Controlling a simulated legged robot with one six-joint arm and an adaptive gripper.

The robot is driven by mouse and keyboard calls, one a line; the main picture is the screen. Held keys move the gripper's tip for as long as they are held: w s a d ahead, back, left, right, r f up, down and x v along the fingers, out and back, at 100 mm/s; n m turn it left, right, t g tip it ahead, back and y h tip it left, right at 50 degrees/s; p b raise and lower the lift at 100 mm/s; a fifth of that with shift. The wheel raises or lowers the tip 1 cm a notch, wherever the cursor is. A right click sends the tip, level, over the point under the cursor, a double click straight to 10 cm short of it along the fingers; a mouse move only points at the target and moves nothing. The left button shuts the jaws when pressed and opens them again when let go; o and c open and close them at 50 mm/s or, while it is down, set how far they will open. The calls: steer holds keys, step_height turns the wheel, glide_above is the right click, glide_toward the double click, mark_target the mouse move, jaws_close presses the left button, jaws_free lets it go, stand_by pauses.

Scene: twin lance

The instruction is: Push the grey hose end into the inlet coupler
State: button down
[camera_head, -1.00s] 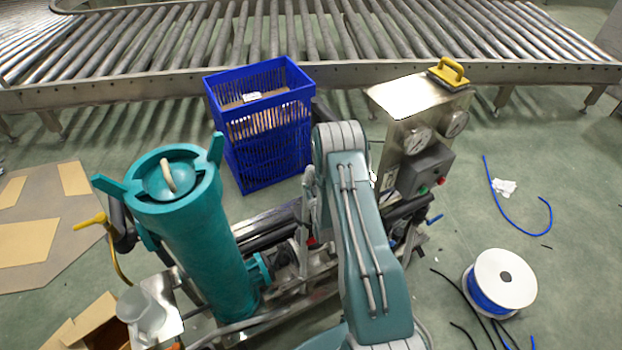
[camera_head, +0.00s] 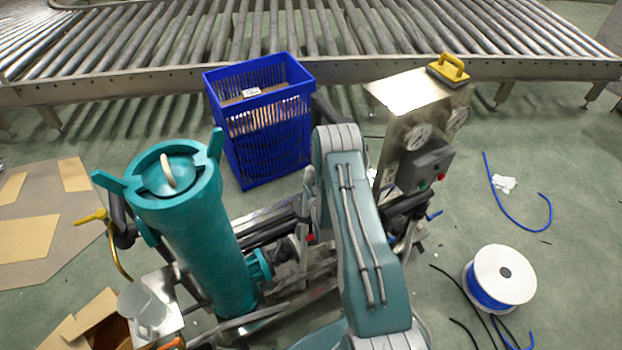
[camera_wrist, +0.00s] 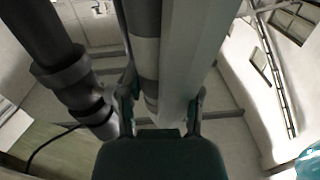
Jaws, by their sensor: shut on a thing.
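In the wrist view my gripper (camera_wrist: 160,108) is at the bottom centre, its two fingers shut around a long grey cylindrical piece. This seems to be the grey hose end (camera_wrist: 146,50), which has lighter and darker bands and runs up out of the picture. A wide pale grey tube or bar (camera_wrist: 192,50) lies right beside it, partly between the fingers. I cannot tell whether they touch. The inlet coupler cannot be made out for sure in either view. In the head view my own arm hides the gripper and the hose end.
A dark pipe with a grey collar (camera_wrist: 62,76) is close left of my gripper. The skid carries a teal filter vessel (camera_head: 200,235) and a steel gauge box (camera_head: 408,110). A blue crate (camera_head: 265,125) stands behind. A cable reel (camera_head: 505,268) lies right on open floor.

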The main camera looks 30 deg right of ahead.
steer(key=shift+f, duration=0.45)
steer(key=shift+c, duration=1)
jaws_free()
steer(key=v, duration=1.2)
